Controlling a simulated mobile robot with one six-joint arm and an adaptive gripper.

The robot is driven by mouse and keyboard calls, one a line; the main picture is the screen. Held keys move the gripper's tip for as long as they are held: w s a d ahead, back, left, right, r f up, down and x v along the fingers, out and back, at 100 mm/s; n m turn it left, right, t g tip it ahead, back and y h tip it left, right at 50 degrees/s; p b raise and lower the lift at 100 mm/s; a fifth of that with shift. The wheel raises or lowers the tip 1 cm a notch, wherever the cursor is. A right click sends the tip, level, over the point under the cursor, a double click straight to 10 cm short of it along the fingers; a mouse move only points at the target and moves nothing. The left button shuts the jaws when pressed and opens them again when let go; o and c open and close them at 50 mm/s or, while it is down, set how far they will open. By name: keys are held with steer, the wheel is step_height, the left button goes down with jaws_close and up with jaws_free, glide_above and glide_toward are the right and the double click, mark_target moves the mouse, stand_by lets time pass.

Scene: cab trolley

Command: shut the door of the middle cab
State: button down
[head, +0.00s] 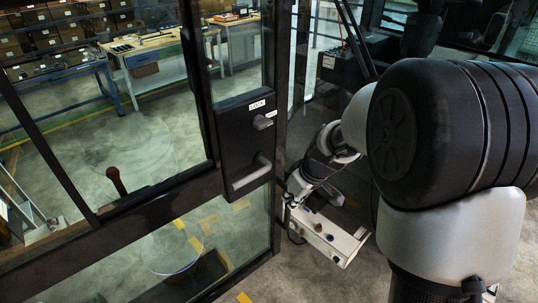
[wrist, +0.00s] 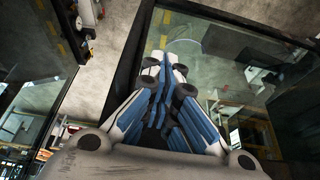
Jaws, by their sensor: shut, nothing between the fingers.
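The cab door is a dark-framed glass door (head: 205,178) filling the left and middle of the head view. A black lock box (head: 243,112) with a "LOCK" label, a small grey knob (head: 263,122) and a grey bar handle (head: 250,174) sits near its right edge. That edge stands apart from the structure to the right, so the door looks open. My arm reaches down just right of this edge; its fingertips are hard to make out there. In the wrist view my gripper (wrist: 166,75) is shut and empty, over the dark door frame (wrist: 130,62). Contact cannot be told.
A light control box (head: 330,236) with knobs lies below my arm, right of the door. A dark red knobbed lever (head: 116,180) shows through the glass. Workbenches (head: 180,58) and shelves of boxes stand behind. Grey floor shows at the bottom middle.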

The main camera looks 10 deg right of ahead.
glide_toward(273, 203)
step_height(273, 203, down, 5)
steer(key=s+a, duration=0.2)
steer(key=shift+w+a, duration=0.2)
steer(key=shift+w, duration=0.45)
steer(key=shift+w, duration=0.15)
